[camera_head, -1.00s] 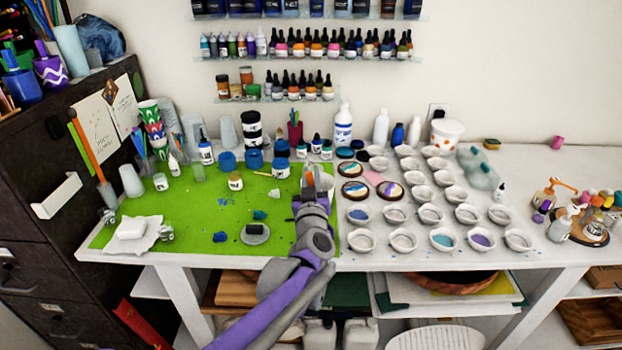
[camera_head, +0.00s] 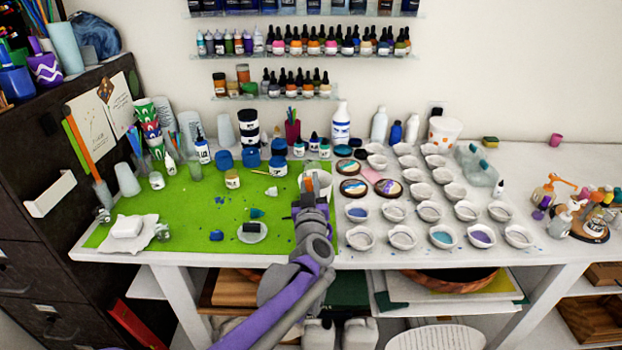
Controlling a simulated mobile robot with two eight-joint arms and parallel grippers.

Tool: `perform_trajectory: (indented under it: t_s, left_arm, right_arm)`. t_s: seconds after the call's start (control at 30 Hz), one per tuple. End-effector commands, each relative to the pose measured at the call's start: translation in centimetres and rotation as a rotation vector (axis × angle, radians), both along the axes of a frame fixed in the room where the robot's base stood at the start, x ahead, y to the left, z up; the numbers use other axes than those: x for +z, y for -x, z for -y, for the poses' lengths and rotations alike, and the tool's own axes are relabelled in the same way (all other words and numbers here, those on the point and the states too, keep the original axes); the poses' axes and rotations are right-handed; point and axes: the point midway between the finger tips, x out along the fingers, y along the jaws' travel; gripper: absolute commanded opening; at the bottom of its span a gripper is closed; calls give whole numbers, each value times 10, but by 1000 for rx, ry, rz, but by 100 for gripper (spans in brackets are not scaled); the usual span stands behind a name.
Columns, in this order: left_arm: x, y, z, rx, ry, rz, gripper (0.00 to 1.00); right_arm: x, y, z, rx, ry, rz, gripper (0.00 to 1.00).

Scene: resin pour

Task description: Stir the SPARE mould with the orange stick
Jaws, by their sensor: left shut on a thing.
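My left gripper (camera_head: 310,191) is over the right part of the green mat, seen from behind. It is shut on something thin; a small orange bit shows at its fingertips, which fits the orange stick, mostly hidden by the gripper. A white cup (camera_head: 324,182) stands just beyond and beside the fingertips; I cannot tell whether they touch. Several white moulds (camera_head: 403,242) stand in rows to the right, some with blue or purple fill. I can read no SPARE label, so I cannot tell which mould it is. My right gripper is out of view.
The green mat (camera_head: 180,215) holds jars, blue pots (camera_head: 251,157) and a grey disc (camera_head: 252,232). Round coasters (camera_head: 354,188) lie right of the gripper. The table's back right is mostly clear.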

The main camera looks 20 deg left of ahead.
Motion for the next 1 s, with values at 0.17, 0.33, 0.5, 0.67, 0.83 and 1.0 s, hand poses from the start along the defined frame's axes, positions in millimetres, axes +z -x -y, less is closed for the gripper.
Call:
perform_trajectory:
  t_s: [0.17,0.33,0.5,0.67,0.83,1.0]
  left_arm:
    - [-19,2,-2,1,-1,-1,0]
    - [-35,1,-1,0,0,-1,0]
    - [-49,-1,1,0,0,-1,0]
    - [-56,-2,2,0,0,0,0]
    - [-57,-3,3,0,0,0,0]
    - [-57,-3,3,0,0,0,0]
  right_arm:
    - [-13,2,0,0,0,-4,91]
    - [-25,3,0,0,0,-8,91]
    - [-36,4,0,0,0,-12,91]
    - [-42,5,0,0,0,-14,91]
    - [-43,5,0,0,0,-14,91]
    - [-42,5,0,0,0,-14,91]
